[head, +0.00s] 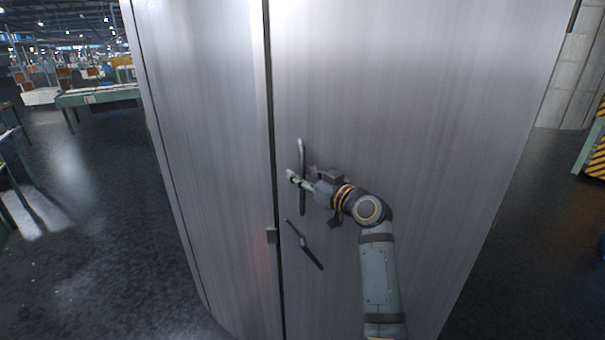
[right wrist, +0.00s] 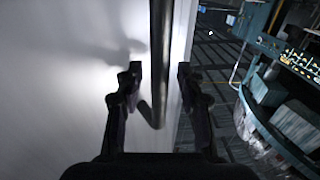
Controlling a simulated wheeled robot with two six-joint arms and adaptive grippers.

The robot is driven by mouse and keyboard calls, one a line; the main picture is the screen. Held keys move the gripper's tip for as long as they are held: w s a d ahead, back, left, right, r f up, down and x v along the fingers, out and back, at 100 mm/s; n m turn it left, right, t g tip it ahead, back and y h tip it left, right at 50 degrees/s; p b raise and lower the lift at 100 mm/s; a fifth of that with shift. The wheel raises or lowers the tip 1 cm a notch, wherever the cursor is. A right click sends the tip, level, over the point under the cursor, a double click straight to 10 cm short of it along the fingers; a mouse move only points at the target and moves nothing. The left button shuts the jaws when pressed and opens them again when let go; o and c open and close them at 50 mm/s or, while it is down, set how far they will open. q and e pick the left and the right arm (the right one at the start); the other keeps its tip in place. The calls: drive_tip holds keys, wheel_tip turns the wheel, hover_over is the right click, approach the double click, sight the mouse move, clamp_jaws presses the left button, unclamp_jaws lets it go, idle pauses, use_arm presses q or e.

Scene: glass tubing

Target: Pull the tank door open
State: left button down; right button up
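The tank (head: 195,130) is a tall, brushed-metal body with a dark vertical seam. The tank door (head: 420,120) is the panel right of the seam and looks flush with it. A vertical bar handle (head: 302,150) stands out from the door near the seam. My right gripper (head: 292,177) is at the handle's middle. In the right wrist view, my right gripper (right wrist: 160,74) is open, with one finger on each side of the dark handle bar (right wrist: 160,35) and gaps visible between. My left gripper is not in view.
Green benches (head: 98,95) stand at the far left, and striped equipment (head: 597,150) at the far right. The dark floor beside the tank is clear.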

clamp_jaws()
idle(0.6)
